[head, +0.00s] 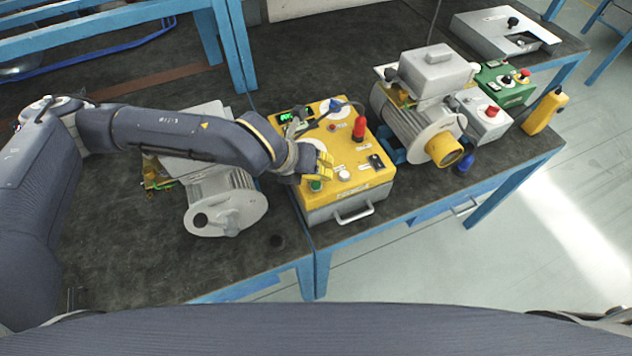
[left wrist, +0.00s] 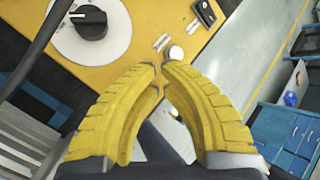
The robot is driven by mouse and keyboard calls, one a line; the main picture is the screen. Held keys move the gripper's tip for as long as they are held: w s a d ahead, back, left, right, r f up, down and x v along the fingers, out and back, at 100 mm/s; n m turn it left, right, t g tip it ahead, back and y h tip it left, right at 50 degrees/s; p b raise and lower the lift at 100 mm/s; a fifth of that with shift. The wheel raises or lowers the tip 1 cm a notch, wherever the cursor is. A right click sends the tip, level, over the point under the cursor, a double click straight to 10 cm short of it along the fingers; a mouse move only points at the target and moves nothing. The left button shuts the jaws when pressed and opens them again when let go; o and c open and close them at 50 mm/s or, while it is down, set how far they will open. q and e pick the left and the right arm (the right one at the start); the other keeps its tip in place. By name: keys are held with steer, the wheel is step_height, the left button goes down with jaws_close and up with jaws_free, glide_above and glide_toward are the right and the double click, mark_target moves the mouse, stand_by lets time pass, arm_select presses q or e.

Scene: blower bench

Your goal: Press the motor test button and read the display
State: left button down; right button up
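The yellow-topped test box (head: 330,125) stands on the dark bench in the middle of the head view. Its small display (head: 292,115) glows green at the far left; the digits are too small to read. A green button (head: 316,186) sits at the near left corner, with a white button (head: 344,175) to its right. I cannot read which is the motor test button. My left gripper (head: 325,168) is low over the near part of the panel, close above the green button. In the left wrist view its yellow fingers (left wrist: 161,74) are closed together, empty, near the white button (left wrist: 175,53). Contact cannot be told.
A red knob (head: 359,128) and black switch (head: 376,161) stand on the panel. A black dial (left wrist: 90,22) shows in the wrist view. Grey motors stand left (head: 225,205) and right (head: 425,110). A handle (head: 354,213) projects from the box's front. Open floor lies beyond.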

arm_select(q)
steer(key=shift+f, duration=0.2)
steer(key=shift+f, duration=0.2)
steer(key=shift+f, duration=0.4)
stand_by(1.0)
steer(key=shift+r, duration=0.8)
steer(key=shift+r, duration=2.5)
